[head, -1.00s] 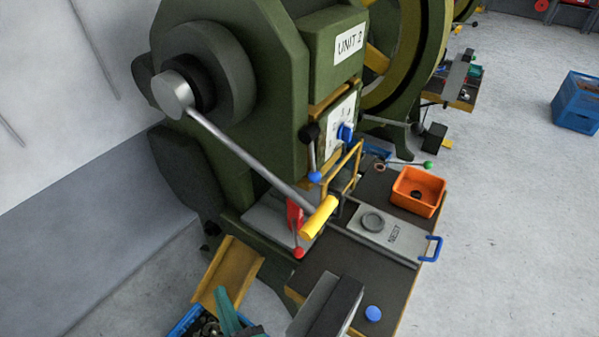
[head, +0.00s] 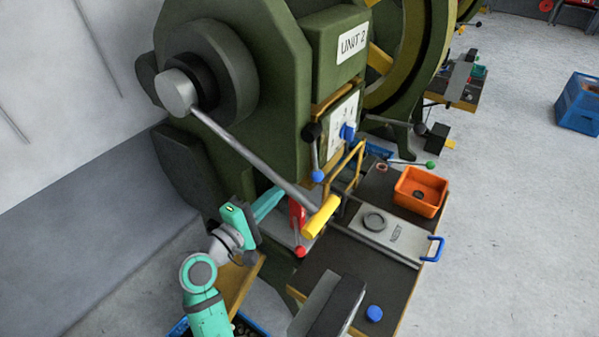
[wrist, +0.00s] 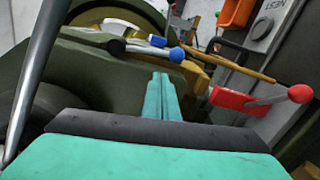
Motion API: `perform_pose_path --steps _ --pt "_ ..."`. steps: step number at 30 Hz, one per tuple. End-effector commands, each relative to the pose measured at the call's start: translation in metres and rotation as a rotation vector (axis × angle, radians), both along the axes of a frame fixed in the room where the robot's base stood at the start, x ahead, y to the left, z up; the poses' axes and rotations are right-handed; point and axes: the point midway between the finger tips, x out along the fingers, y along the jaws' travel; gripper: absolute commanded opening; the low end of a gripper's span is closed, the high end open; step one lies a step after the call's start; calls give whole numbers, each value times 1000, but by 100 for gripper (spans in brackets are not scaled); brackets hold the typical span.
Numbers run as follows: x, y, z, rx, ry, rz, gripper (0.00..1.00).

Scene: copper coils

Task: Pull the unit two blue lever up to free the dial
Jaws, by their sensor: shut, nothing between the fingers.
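The unit two press (head: 285,110) carries the blue lever (head: 317,176), a grey rod hanging down from a black pivot and ending in a blue ball. The blue dial (head: 348,131) sits on a white panel right of the pivot. My gripper (head: 280,191) is shut and empty, left of the blue ball and slightly lower in the head view, apart from it. In the wrist view the closed teal fingertips (wrist: 160,80) point towards the blue ball (wrist: 177,53), which shows just beyond them; the dial (wrist: 157,40) is behind it.
A red lever (head: 297,213) with a red ball is just right of my fingers. A long grey bar with a yellow handle (head: 321,216) slopes across the press front. A yellow frame (head: 347,168), orange bin (head: 420,191) and grey nest plate (head: 385,235) are to the right.

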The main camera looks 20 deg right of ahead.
Motion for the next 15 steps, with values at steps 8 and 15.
perform_pose_path --steps 8,15 --pt "14 -24 1 3 8 -16 0" --pt "38 -58 1 3 7 -17 0"
